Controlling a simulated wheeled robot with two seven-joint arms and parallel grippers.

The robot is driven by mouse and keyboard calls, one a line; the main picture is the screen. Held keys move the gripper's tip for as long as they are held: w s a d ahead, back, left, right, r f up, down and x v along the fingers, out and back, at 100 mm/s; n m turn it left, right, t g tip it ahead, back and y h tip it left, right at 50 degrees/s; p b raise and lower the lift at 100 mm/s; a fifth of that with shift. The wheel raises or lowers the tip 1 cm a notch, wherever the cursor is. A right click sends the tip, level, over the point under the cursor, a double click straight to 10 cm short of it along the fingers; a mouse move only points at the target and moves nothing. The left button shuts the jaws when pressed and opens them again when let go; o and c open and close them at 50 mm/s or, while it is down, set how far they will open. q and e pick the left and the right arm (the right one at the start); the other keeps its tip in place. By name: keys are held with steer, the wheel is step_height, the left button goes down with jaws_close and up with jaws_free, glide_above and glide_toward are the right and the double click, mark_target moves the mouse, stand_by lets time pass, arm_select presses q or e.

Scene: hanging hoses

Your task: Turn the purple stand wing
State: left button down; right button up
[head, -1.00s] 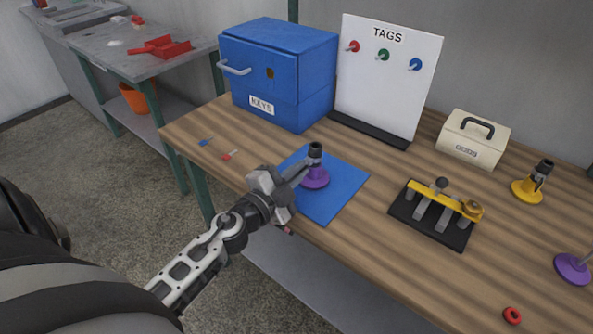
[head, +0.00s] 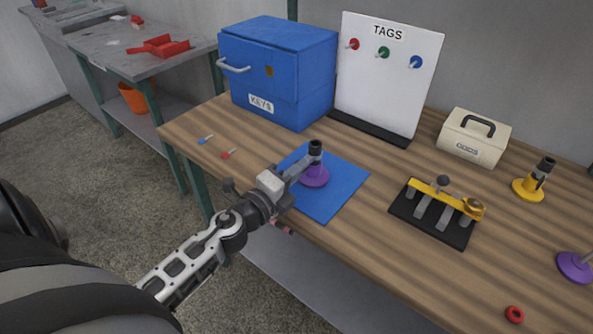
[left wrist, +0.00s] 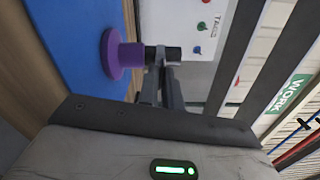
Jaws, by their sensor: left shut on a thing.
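The purple stand (head: 315,178) is upright on the blue mat (head: 335,200), with a round purple base and a dark top. It lies sideways in the left wrist view (left wrist: 109,54), its black top (left wrist: 173,53) pointing right. My left gripper (head: 306,164) reaches in from the left and is shut on the stand's upper part. The fingers (left wrist: 160,75) hide the wing, so I cannot see its angle. My right gripper is not in view.
A blue KEYS cabinet (head: 275,75) and a TAGS board (head: 385,75) stand behind. To the right are a black base with a yellow bar (head: 438,212), a yellow stand (head: 530,188), a beige toolbox (head: 475,138) and another purple base (head: 574,266).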

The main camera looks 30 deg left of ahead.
arm_select(q)
steer(key=shift+m, duration=0.4)
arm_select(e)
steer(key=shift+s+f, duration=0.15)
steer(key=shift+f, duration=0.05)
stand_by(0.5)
arm_select(q)
steer(key=shift+f, duration=0.1)
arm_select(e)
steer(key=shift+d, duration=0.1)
arm_select(q)
steer(key=c, duration=1.6)
jaws_free()
steer(key=shift+c, duration=0.2)
